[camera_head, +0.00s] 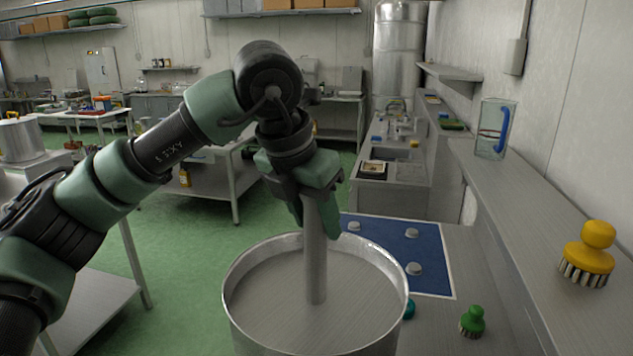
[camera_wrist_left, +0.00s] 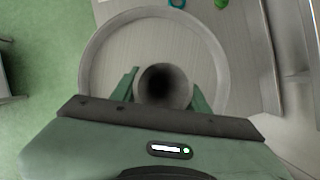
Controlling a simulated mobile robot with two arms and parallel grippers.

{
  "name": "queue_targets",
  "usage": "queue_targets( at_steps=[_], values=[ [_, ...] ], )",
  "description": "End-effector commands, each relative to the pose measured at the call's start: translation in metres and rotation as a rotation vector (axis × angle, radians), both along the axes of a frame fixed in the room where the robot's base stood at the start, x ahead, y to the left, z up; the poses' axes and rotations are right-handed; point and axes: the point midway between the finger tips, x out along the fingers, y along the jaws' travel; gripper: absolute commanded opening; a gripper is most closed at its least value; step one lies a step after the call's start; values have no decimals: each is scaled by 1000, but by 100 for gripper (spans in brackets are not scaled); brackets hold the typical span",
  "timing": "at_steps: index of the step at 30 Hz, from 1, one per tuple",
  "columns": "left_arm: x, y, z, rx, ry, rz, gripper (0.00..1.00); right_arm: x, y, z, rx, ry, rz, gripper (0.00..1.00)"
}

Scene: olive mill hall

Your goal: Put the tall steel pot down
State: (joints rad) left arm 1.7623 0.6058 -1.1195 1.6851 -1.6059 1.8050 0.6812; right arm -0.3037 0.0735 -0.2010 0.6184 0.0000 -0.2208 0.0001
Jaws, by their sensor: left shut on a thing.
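A tall steel pot (camera_head: 238,315) stands out at the bottom middle of the head view, wide and round, with its base out of frame. A grey hollow post (camera_head: 315,262) rises from its middle. My left gripper (camera_head: 315,205) is shut on this post from above, its green fingers on either side. In the left wrist view the pot's rim (camera_wrist_left: 88,58) circles the post's dark open top (camera_wrist_left: 166,84). The pot overlaps the counter's left edge in that view. I cannot tell whether its base touches the counter. My right gripper is not in view.
A blue mat (camera_head: 385,240) with several grey discs lies behind the pot. A green brush (camera_head: 472,322) and a teal item (camera_head: 409,309) are to its right. A yellow brush (camera_head: 590,253) and a clear jug (camera_head: 492,135) stand on the right ledge. Green floor (camera_head: 185,260) is left.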

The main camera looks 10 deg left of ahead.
Motion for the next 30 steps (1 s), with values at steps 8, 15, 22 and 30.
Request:
queue_targets(
  at_steps=[8,15,22,30],
  values=[
    [-1,0,-52,-3,-3,-1,0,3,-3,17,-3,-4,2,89],
    [0,0,-71,-4,-6,1,0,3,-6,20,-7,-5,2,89],
    [0,0,-98,-2,-3,0,0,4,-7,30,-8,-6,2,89],
    [0,0,-114,-4,-7,0,0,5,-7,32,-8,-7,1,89]
  ],
)
